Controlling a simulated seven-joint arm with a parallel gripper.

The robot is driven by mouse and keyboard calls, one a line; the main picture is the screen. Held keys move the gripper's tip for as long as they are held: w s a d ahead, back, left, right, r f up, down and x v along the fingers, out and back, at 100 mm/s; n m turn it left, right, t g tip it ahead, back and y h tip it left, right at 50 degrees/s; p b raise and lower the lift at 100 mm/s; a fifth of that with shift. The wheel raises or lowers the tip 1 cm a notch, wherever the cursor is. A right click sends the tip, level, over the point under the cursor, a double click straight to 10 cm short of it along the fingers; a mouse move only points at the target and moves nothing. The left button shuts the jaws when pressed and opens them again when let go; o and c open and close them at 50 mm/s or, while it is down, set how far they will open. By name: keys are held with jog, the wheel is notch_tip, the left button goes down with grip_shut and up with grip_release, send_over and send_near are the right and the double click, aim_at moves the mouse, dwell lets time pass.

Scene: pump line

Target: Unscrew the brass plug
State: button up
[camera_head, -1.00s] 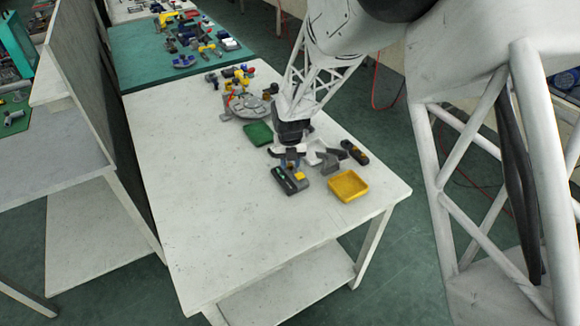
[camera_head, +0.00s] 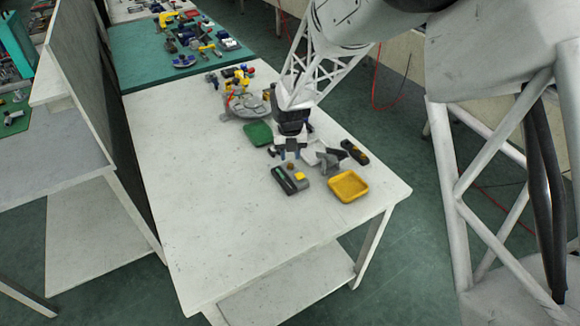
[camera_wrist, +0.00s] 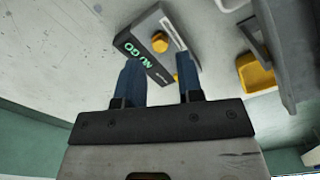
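My gripper (camera_head: 291,157) points down above the table, its two blue fingers apart with nothing between them. In the wrist view the fingertips (camera_wrist: 160,62) also stand apart. A small brass-coloured piece, which looks like the plug (camera_head: 290,166), shows just below the fingertips. In the wrist view the plug (camera_wrist: 160,42) is a round or hexagonal shape just beyond the tips, in front of a grey block (camera_wrist: 132,48) with green lettering. I cannot tell whether the plug rests on the block. The block (camera_head: 288,184) also shows in the head view, with a yellow patch on it.
A yellow tray (camera_head: 348,186) stands right of the block, and a grey bracket-like part (camera_head: 328,162) is behind it. A dark device (camera_head: 354,152) lies at the right edge. A green tray (camera_head: 258,134) and a grey assembly (camera_head: 246,104) are farther back. The table's left front is clear.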

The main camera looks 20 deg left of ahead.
jog(key=shift+r, duration=0.5)
jog(key=shift+m, duration=0.3)
jog(key=m, duration=0.5)
jog(key=shift+r, duration=0.25)
jog(key=m, duration=0.4)
jog(key=shift+r, duration=0.2)
jog(key=m, duration=0.4)
jog(key=shift+r, duration=0.15)
jog(key=m, duration=0.7)
jog(key=shift+r, duration=0.35)
jog(key=m, duration=0.7)
jog(key=shift+r, duration=0.3)
jog(key=shift+f, duration=0.15)
